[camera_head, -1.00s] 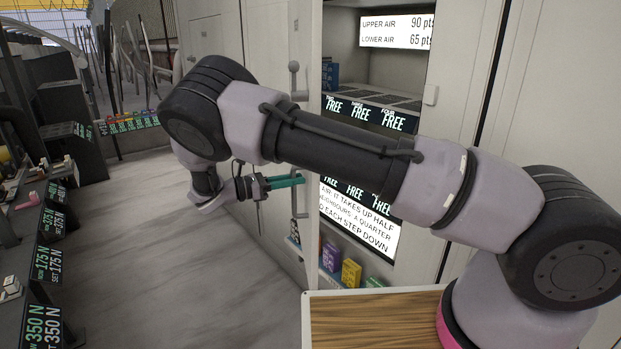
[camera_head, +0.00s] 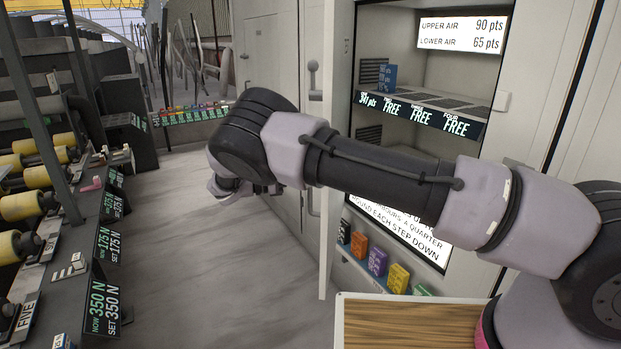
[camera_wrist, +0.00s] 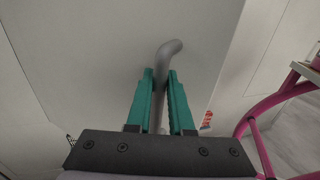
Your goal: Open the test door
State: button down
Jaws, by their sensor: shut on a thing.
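The test door (camera_head: 338,110) is a pale panel seen nearly edge-on in the head view, standing out from the cabinet front at the left of the lit opening. Its grey bar handle (camera_head: 313,78) is on its left face; my arm hides the middle of it. In the wrist view the handle (camera_wrist: 163,62) runs up between the teal fingers and bends at its top towards the pale door face (camera_wrist: 90,60). My gripper (camera_wrist: 160,78) is shut on this bar, below the bend. In the head view my arm hides the fingers.
A wood-topped surface (camera_head: 385,325) is at front. A bench with yellow rollers (camera_head: 20,207) lines the left. Grey floor (camera_head: 225,270) between is clear.

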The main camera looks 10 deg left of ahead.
jog(key=c, duration=0.8)
grip_release()
jog(key=v, duration=1)
jog(key=shift+a, duration=0.3)
jog(key=shift+s, duration=0.25)
